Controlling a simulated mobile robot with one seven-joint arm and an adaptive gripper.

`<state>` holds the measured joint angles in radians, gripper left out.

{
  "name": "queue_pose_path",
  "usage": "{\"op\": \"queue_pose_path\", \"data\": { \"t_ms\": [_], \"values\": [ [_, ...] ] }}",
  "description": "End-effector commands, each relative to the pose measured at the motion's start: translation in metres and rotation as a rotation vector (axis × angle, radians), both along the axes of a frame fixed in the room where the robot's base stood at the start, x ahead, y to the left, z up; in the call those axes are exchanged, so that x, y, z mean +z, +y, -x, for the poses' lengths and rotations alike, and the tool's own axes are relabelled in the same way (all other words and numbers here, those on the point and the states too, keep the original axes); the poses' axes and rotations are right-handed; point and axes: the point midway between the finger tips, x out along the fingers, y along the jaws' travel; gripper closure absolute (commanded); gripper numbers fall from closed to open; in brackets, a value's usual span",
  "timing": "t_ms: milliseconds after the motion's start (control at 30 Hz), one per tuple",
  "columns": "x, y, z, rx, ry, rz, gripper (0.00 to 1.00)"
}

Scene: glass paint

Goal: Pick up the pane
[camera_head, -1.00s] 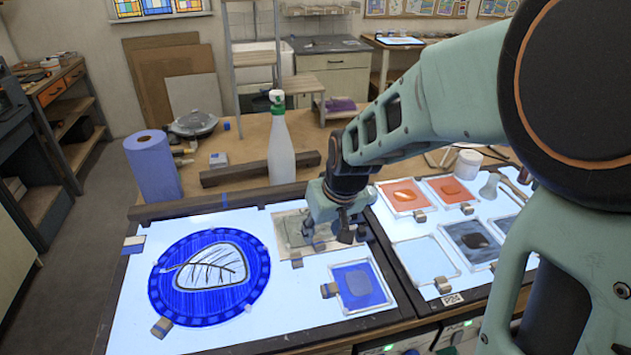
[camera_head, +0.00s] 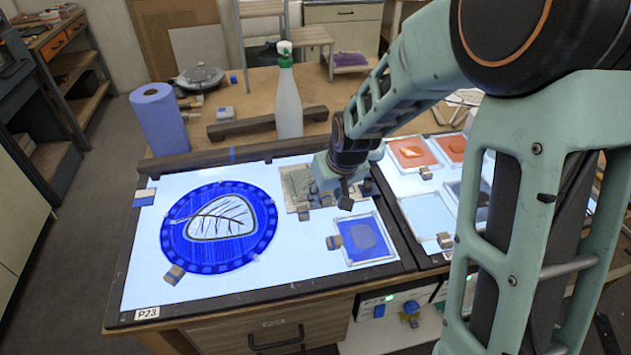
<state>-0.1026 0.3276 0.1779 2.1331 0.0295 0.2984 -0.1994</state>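A round blue pane (camera_head: 182,238) with a white leaf shape in its middle lies flat on the left light table. A small square blue pane (camera_head: 383,228) in a clear frame lies to its right. Behind the small blue pane is a greyish, patterned pane (camera_head: 293,187), partly hidden by my gripper. My gripper (camera_head: 337,198) points down over the right part of this greyish pane. The frames do not show whether it touches the pane, or how far its fingers are apart.
The light table (camera_head: 140,270) is bare at its front left. A spray bottle (camera_head: 288,98), a blue paper roll (camera_head: 160,120) and a dark bar (camera_head: 265,123) stand or lie behind it. Orange panes (camera_head: 411,152) and a pale pane (camera_head: 428,214) lie on the right light table.

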Motion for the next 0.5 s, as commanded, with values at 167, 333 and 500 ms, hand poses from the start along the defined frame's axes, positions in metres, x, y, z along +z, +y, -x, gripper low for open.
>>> {"op": "queue_pose_path", "data": {
  "t_ms": [167, 333, 500],
  "values": [
    [0.0002, -0.0001, -0.0001, 0.0, 0.0, 0.0, 0.84],
    [0.0003, -0.0001, 0.0, -0.001, 0.0, 0.0, 1.0],
    [0.0007, 0.0001, -0.0004, -0.001, -0.001, -0.001, 1.0]
  ]
}}
